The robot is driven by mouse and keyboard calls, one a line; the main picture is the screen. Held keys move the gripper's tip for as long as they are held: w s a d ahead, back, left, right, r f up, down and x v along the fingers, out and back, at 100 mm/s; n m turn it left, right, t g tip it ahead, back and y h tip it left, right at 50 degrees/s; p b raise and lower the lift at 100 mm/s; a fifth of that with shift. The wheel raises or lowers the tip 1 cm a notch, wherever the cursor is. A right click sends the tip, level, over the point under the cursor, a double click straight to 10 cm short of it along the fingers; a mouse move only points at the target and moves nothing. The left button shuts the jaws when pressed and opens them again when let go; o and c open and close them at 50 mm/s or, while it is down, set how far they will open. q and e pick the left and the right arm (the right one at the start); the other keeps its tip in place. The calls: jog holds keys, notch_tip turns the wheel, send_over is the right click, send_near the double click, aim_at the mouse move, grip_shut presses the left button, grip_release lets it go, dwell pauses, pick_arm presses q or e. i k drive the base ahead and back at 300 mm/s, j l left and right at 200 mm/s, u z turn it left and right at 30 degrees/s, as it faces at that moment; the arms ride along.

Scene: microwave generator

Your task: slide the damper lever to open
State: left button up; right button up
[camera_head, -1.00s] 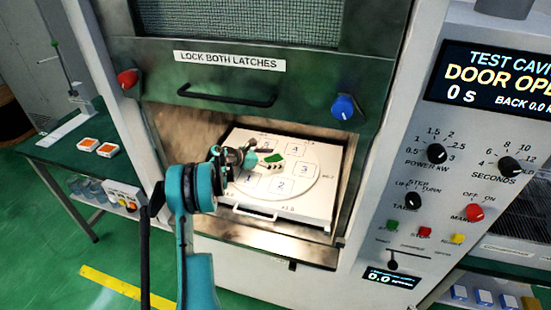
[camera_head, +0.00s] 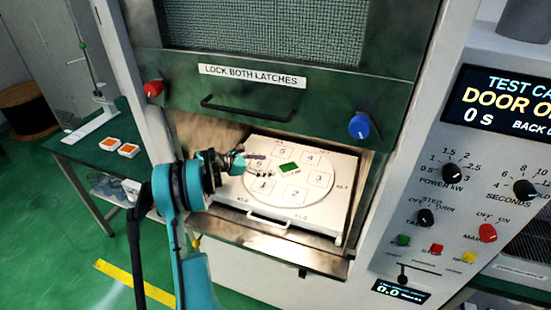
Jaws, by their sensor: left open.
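The damper lever (camera_head: 402,278) appears to be the small black knob on a slot, low on the control panel above the small 0.0 display (camera_head: 400,291). Its slot labels are too small to read. My left gripper (camera_head: 250,160) is open inside the cavity mouth, far to the left of the lever, at the left part of the white numbered turntable plate (camera_head: 290,200). A green block (camera_head: 289,168) lies on the plate just right of the fingertips, apart from them. My right gripper is not in view.
The raised door (camera_head: 290,80) has a black handle, a red latch knob (camera_head: 153,89) and a blue latch knob (camera_head: 359,126). Knobs and buttons, including a red one (camera_head: 487,233), sit around the lever. A green side table (camera_head: 100,150) stands at left.

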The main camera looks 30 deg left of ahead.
aim_at(402, 280)
jog(key=k+l, duration=0.2)
jog(key=k, duration=0.3)
jog(key=k+l, duration=0.15)
jog(key=k, duration=0.35)
